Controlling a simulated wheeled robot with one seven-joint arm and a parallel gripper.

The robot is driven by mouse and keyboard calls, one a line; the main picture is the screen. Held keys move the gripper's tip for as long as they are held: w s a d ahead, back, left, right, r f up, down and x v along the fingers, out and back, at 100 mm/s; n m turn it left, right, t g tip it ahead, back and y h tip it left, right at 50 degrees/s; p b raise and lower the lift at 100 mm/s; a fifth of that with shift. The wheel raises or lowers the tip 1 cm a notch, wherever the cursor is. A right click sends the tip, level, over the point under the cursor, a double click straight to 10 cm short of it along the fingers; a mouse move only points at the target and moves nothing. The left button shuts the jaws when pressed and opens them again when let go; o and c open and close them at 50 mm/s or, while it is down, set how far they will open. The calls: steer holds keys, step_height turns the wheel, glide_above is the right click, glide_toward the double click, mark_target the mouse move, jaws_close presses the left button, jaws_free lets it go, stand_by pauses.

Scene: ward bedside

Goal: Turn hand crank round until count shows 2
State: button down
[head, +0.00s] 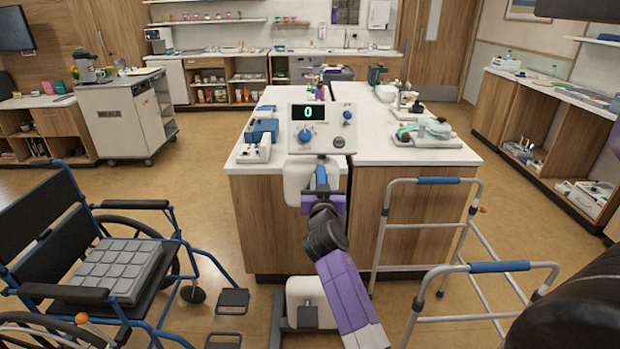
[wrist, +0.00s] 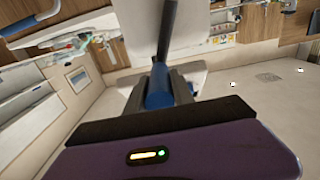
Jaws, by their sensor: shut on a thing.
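The crank unit (head: 341,137) is a white panel on a white body at the front of the island counter. Its green display (head: 308,113) shows 0. The hand crank's blue grip (head: 321,177) shows just below the panel, at my gripper (head: 322,192). In the wrist view the blue grip (wrist: 158,88) sits between the dark fingers of my gripper (wrist: 160,80), which are shut on it. A dark crank arm (wrist: 167,32) runs up from the grip. My arm hides part of the unit's lower body in the head view.
A wheelchair (head: 120,265) stands at the left, and a walking frame (head: 437,181) with blue grips stands close at the right. Blue and white devices (head: 261,130) lie on the counter left of the panel. Open floor lies between wheelchair and counter.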

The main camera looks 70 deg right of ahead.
steer(key=shift+s+d+f, duration=0.15)
steer(key=shift+s+f, duration=0.1)
steer(key=shift+s, duration=0.05)
steer(key=shift+s+d+f+b, duration=0.15)
steer(key=shift+s+d+f, duration=0.1)
steer(key=shift+s+f, duration=0.35)
steer(key=shift+s+d+f+b, duration=0.2)
steer(key=shift+s+f, duration=0.25)
steer(key=shift+s, duration=0.15)
steer(key=shift+s+d+f+b, duration=0.15)
steer(key=shift+s+d+f, duration=0.1)
steer(key=shift+s+f, duration=0.35)
steer(key=f+b, duration=0.1)
steer(key=s+f+b, duration=0.1)
steer(key=f, duration=0.1)
steer(key=s+f+b, duration=0.1)
steer(key=shift+d+f, duration=0.25)
steer(key=shift+d, duration=0.15)
steer(key=shift+w, duration=0.1)
